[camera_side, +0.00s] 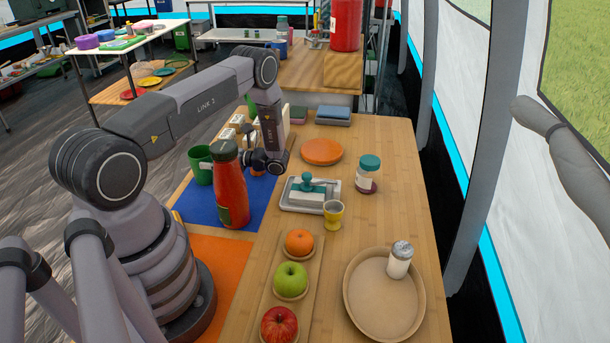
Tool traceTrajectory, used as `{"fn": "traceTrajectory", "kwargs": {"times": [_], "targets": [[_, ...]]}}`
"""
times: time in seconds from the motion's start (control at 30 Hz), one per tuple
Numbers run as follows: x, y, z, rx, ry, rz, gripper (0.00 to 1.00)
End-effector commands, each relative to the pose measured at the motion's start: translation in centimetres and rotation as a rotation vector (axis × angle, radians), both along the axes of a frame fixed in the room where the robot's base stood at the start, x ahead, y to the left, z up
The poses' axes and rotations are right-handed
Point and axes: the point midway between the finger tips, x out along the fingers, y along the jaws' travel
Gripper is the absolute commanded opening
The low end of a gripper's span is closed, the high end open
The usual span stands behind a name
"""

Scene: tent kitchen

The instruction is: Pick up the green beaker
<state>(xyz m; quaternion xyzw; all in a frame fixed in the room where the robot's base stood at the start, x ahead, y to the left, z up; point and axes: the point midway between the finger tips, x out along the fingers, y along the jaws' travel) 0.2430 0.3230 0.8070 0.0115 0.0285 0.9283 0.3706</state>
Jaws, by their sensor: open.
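The green beaker (203,166), a mug-like cup with a handle, stands upright on the blue mat (262,205) at the left of the table. A tall red bottle (230,188) stands just right of it and nearer the camera. My gripper (250,163) is low over the table, to the right of the beaker and partly behind the bottle. It is open and apart from the beaker. The bottle and my wrist hide much of its fingers.
A tray with a teal-handled butter dish (310,193), a yellow cup (333,214) and a teal-lidded jar (367,172) stand to the right. An orange plate (321,151) lies behind. Fruit and a round tray (350,291) with a shaker are nearer.

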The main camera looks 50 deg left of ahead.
Motion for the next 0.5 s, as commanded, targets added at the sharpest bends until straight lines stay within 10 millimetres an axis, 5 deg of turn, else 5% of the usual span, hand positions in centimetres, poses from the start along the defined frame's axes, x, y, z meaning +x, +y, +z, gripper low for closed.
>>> {"fn": "traceTrajectory", "kwargs": {"times": [0.37, 0.5], "targets": [[-1.28, 1.19, 0.01, 0.0, -0.001, -0.001, 1.0], [-1.27, 1.18, 0.02, -0.001, -0.001, 0.0, 0.84]]}}
